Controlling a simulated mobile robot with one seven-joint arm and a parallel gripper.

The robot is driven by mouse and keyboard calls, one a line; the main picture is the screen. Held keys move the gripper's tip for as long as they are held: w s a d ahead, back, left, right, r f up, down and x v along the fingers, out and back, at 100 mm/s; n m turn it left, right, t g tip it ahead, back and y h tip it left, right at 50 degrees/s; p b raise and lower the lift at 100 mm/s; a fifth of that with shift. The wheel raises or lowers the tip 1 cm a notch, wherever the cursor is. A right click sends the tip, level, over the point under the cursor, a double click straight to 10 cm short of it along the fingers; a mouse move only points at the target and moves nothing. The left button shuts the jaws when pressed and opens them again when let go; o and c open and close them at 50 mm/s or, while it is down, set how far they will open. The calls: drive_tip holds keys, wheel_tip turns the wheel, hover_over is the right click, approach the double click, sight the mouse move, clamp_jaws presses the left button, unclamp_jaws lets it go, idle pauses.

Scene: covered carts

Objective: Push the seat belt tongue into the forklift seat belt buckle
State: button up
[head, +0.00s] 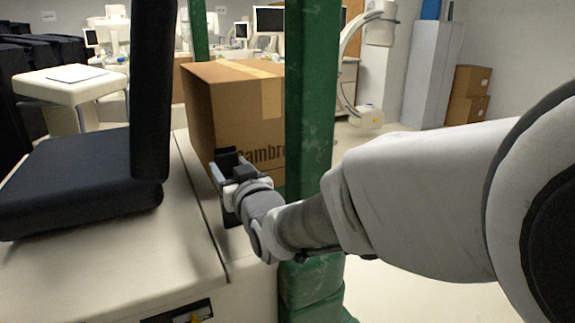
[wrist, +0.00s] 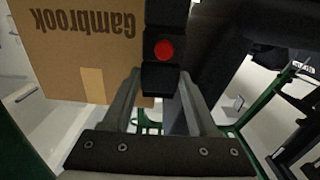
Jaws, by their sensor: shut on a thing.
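The seat belt buckle (wrist: 165,22) is a black block with a red button, at the top middle of the wrist view. A smaller black piece, which looks like the seat belt tongue (wrist: 160,82), lies in line with it between the fingertips. The two pieces look touching or nearly so; I cannot tell whether any metal plate is inside the buckle. My gripper (wrist: 157,88) is shut on the tongue. In the head view my gripper (head: 229,172) is beside the black seat, with dark parts above and below it that I cannot tell apart.
A forklift seat (head: 80,175) with a tall back stands on a cream body (head: 110,265) at left. A cardboard box (head: 235,105) is close behind my gripper. A green post (head: 312,90) rises just right of it. Clear floor lies beyond, at right.

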sight(229, 154)
drive_tip(key=shift+w+r, duration=0.1)
drive_tip(key=shift+r, duration=1.45)
clamp_jaws()
drive_tip(key=shift+r+p, duration=0.25)
drive_tip(key=shift+p, duration=0.1)
drive_tip(key=shift+f, duration=0.1)
drive_tip(key=shift+f, duration=0.2)
drive_tip(key=shift+b, duration=1.25)
drive_tip(key=shift+f+b, duration=1.6)
drive_tip(key=shift+b, duration=0.3)
drive_tip(key=o, duration=1.5)
unclamp_jaws()
drive_tip(key=shift+r, duration=0.1)
